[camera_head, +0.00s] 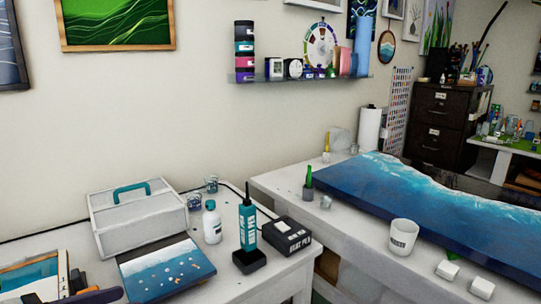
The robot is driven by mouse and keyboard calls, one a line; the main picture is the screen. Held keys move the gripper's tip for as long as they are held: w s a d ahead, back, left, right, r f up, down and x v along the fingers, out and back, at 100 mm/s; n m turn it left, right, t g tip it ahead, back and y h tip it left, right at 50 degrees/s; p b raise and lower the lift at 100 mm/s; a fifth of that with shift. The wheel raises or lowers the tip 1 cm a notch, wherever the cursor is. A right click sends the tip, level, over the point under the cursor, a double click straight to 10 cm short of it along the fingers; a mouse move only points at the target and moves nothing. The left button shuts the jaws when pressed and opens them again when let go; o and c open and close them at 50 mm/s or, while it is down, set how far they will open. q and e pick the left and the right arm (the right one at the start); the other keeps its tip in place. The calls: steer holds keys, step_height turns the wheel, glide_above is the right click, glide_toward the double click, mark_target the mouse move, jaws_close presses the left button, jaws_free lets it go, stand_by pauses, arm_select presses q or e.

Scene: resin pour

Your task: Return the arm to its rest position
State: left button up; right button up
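Neither of my grippers shows clearly in the head view, and no arm of mine can be made out. The left white table (275,283) carries a white case (140,222) with a teal handle, and a blue-and-white painted panel (165,268) lies in front of it. A white bottle (212,224) stands upright beside the panel. A teal tool (247,222) stands upright in a black base (248,261). A black box (287,236) sits to its right.
A long blue wave panel (420,205) covers much of the right table. A white cup (403,237) and two small white blocks (447,270) are near its front edge. A dark, cropped shape (95,296) is at lower left. A shelf (300,78) hangs above.

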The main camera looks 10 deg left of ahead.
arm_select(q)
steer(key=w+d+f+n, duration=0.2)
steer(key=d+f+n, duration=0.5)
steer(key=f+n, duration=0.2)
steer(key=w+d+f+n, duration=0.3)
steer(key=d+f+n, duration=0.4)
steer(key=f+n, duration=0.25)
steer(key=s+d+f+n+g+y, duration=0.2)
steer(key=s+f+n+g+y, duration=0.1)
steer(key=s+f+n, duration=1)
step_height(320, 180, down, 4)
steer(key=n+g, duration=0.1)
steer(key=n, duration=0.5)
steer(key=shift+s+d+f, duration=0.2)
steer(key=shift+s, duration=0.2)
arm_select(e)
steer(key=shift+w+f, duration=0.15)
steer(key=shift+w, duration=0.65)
